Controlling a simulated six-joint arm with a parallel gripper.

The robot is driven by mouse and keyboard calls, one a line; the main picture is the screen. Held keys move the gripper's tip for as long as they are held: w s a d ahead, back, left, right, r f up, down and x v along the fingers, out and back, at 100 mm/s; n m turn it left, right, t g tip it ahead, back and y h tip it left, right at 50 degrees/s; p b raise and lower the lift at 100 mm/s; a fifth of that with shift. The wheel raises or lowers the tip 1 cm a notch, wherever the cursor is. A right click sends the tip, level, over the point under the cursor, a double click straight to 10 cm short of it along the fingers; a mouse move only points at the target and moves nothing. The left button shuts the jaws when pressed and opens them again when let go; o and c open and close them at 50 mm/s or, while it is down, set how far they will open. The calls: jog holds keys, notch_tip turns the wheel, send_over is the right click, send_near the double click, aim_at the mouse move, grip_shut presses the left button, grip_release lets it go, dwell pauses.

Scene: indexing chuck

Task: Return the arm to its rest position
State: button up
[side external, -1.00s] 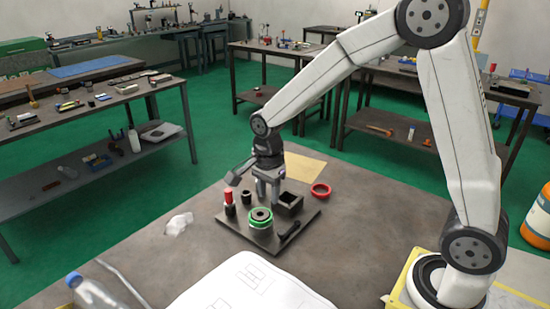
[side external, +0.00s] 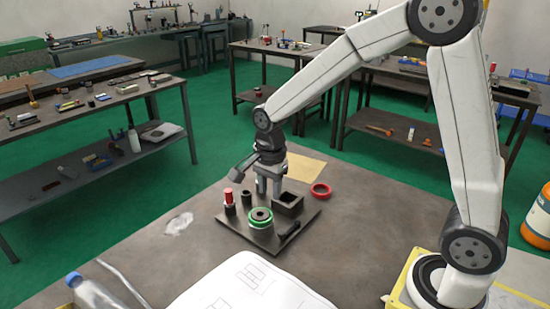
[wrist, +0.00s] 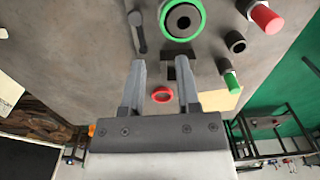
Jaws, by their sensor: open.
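My gripper (side external: 269,193) is open and empty above the dark fixture plate (side external: 262,236), fingers pointing down. The chuck with its green ring (side external: 260,214) sits on the plate in front of my gripper; it also shows at the top of the wrist view (wrist: 183,18). In the wrist view my gripper (wrist: 162,75) has a clear gap between its fingers. A dark square block (side external: 289,202) with an opening stands to the right on the plate. A red peg (side external: 228,194) and a black cylinder (side external: 246,198) stand to the left.
A black handle (side external: 289,230) lies at the plate's right corner. A red ring (side external: 321,190) lies on the table behind it. A green-ended peg (wrist: 231,80) shows in the wrist view. Paper (side external: 245,285) and a bottle (side external: 92,293) are at the front. Air above the plate looks free.

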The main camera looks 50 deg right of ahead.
jog(key=s+f+n+t, duration=0.2)
jog(key=s+n, duration=0.9)
jog(key=n, duration=0.6)
jog(key=shift+s+f, duration=0.3)
jog(key=shift+f, duration=0.25)
